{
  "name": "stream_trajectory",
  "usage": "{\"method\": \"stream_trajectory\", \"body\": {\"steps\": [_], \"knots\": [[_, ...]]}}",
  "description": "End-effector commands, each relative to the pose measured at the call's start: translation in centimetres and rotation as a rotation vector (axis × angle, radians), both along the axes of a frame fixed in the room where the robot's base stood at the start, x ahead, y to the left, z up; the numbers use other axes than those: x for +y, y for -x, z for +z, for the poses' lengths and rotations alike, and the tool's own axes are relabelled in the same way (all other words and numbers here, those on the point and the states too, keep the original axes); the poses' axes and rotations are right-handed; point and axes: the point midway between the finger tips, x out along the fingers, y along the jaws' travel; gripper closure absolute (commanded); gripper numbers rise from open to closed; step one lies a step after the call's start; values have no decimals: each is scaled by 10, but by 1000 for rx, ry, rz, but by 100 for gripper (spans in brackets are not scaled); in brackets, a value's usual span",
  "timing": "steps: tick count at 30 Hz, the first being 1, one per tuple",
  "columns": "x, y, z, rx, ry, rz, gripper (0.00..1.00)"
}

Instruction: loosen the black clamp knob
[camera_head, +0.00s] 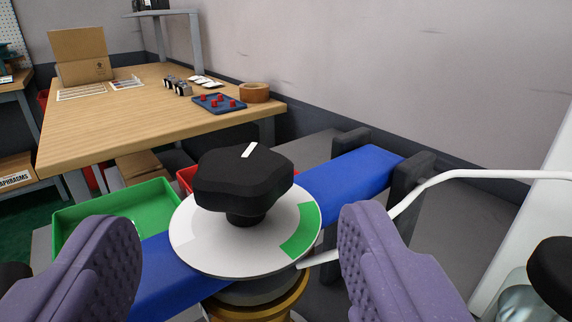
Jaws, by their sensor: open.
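The black clamp knob (243,182) is a lobed star shape with a white mark on its top. It stands on a short black stem above a white disc (212,250) with a green sector (302,232) at the right. The disc sits over a blue bar (350,172) and a brass-coloured ring (262,305). My gripper (243,235) has two purple padded fingers, one at the lower left and one at the lower right. They are wide open, with the knob beyond and between them in the picture. Neither finger appears to touch the knob.
A green bin (115,212) lies left of the disc, and part of a red bin (187,178) shows behind the knob. Dark brackets (408,195) and a white curved tube (470,174) are at the right. A wooden table (140,118) with small items stands behind.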

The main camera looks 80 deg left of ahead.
Motion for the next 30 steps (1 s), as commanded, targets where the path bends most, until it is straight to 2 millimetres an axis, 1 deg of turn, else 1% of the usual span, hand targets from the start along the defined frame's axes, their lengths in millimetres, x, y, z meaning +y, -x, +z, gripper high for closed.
{"method": "stream_trajectory", "body": {"steps": [3, 9, 14, 21, 22, 23, 24, 26, 27, 28, 30], "knots": [[21, 0, 0, 0, -2, 5, 29], [54, -1, 0, -1, -1, 4, 29], [66, -1, 0, -1, 0, 3, 29], [67, -1, 0, -1, 0, 2, 29], [67, -1, 0, -1, 0, 2, 34], [67, -1, 0, -1, 0, 2, 41], [67, -1, 0, -1, 0, 2, 50], [67, -1, 0, -1, 0, 2, 64], [67, -1, 0, -2, 0, 2, 73], [67, -1, 0, -2, 0, 2, 80], [67, -1, 0, -2, 0, 2, 81]]}}
